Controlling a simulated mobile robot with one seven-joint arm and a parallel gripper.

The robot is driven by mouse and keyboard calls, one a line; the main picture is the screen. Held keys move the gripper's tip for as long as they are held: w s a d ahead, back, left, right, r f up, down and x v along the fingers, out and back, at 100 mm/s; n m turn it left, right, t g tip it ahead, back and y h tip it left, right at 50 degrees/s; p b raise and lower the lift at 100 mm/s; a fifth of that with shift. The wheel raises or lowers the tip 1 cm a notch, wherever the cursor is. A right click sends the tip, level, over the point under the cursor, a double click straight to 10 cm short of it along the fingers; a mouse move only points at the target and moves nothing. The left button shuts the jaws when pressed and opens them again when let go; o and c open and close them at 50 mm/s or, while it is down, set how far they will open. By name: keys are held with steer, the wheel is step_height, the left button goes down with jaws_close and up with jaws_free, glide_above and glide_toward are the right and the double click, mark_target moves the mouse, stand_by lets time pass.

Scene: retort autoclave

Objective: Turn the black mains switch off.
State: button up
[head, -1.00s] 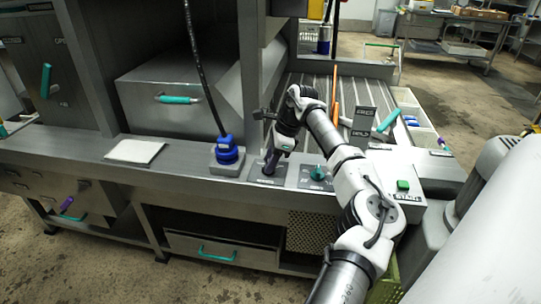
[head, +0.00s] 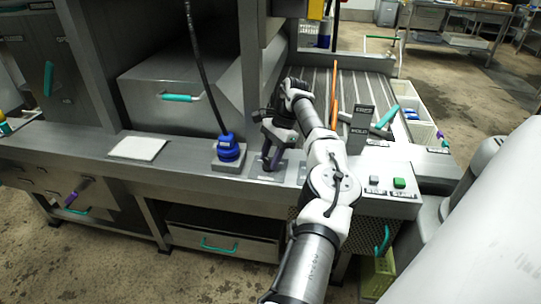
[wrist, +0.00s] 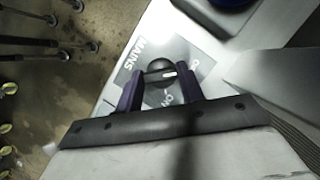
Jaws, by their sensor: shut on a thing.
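The black mains switch (wrist: 158,70) is a round knob with a white mark, on a grey plate (wrist: 190,48) lettered MAINS. My gripper (wrist: 158,77) is shut on the switch, one purple finger on each side of it. The white mark points right in the wrist view. An ON label is below the knob, and another label, partly hidden by a finger, is at its right. In the head view my gripper (head: 270,163) reaches down to the ledge at the plate; the knob is hidden there.
A blue plug (head: 228,148) with a black cable stands on the ledge just left of my gripper. A box with a green button (head: 399,183) is to the right. A white pad (head: 137,148) lies farther left. A grey upright rises behind my gripper.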

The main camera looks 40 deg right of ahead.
stand_by(0.3)
steer(key=o, duration=1)
steer(key=shift+r, duration=0.15)
